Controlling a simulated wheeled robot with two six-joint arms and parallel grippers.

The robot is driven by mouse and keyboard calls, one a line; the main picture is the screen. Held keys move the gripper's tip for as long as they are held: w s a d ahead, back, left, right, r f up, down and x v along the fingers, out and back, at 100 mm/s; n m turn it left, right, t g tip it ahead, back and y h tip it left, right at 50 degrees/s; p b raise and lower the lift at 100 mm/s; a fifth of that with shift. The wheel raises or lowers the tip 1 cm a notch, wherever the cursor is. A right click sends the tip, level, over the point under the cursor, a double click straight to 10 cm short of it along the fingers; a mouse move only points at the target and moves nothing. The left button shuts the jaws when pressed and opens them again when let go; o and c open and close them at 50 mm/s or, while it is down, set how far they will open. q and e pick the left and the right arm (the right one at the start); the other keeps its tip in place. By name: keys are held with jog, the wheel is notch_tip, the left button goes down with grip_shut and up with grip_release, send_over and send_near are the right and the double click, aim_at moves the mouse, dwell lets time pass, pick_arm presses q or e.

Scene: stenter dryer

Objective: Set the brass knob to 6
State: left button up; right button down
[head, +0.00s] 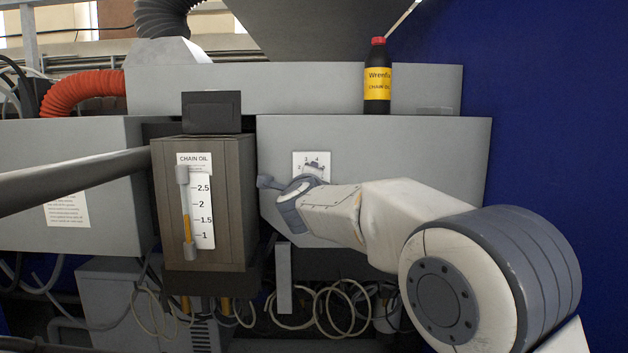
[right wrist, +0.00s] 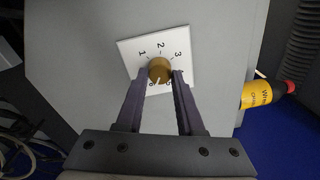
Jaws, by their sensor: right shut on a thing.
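The brass knob (right wrist: 159,70) sits on a white dial plate (right wrist: 128,48) with numbers around it; 1, 2 and 3 are readable in the right wrist view. A pale mark on the knob points toward the bottom of that picture, between the fingers; the number there is partly hidden and hard to read. My right gripper (right wrist: 158,74) is shut on the knob, one finger on each side. In the head view my right gripper (head: 290,180) is at the lower part of the dial plate (head: 299,158) and hides the knob. My left gripper is not in view.
A chain oil bottle (head: 377,80) with a red cap stands on the grey ledge above the dial. A brown chain oil box (head: 167,225) with a level gauge is left of my right gripper. Loose cables (head: 335,310) hang below. A blue wall (head: 560,110) is at right.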

jog(key=shift+m, duration=0.4)
jog(key=c, duration=0.5)
grip_release()
jog(key=s, duration=0.3)
jog(key=s+b, duration=0.1)
jog(key=s, duration=0.6)
jog(key=shift+s+a+f, duration=0.2)
jog(key=shift+a, duration=0.05)
